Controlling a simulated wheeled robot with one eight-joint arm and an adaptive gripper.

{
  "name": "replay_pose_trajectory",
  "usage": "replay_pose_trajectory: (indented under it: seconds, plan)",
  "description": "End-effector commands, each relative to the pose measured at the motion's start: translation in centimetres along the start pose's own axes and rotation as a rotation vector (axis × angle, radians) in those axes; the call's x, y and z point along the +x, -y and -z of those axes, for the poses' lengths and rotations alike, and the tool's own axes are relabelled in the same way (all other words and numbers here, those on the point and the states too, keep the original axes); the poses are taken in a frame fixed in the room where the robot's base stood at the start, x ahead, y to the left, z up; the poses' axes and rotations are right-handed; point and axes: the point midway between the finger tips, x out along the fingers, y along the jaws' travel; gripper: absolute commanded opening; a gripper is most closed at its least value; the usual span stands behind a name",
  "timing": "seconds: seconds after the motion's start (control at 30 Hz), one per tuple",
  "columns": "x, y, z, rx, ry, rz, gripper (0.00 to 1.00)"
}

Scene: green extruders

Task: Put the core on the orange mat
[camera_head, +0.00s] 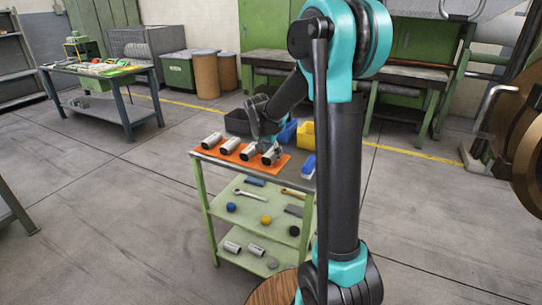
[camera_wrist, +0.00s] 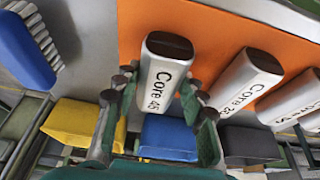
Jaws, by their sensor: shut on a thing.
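A white core marked "Core" with a number (camera_wrist: 163,72) stands between the fingers of my gripper (camera_wrist: 158,84), which is shut on it. In the head view my gripper (camera_head: 269,143) is at the right end of the orange mat (camera_head: 240,159), with the held core (camera_head: 271,156) under it. The core appears over the mat (camera_wrist: 220,22); I cannot tell whether it touches it. Several other white cores (camera_head: 230,145) lie in a row to its left on the mat. In the wrist view a neighbouring core (camera_wrist: 243,82) is close to the right finger.
A blue brush (camera_head: 308,166) lies right of the mat. Yellow (camera_head: 306,134), blue (camera_head: 287,132) and dark (camera_head: 238,122) bins stand behind it. The green cart's lower shelves (camera_head: 258,205) carry tools, balls and more cylinders. A workbench (camera_head: 100,70) stands far left.

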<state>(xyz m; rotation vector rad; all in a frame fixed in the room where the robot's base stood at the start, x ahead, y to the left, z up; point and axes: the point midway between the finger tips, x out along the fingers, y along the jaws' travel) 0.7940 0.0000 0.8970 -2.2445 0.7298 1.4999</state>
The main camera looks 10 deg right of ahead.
Motion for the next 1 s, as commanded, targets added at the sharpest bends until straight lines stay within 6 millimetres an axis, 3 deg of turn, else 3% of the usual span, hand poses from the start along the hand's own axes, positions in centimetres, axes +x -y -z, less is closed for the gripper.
replay_pose_trajectory:
  seconds: [0.4,0.43,0.57,0.6,1.0]
  plan:
    - [0.73,-0.01,-0.31,0.0,0.0,0.0,0.0]
    - [0.78,-0.01,-0.34,0.0,0.0,0.0,0.42]
    - [0.75,-0.02,-0.32,0.0,0.0,0.0,0.58]
    - [0.74,-0.02,-0.32,0.0,0.0,0.0,0.61]
    - [-0.03,0.0,-0.26,-0.001,0.0,0.0,0.61]
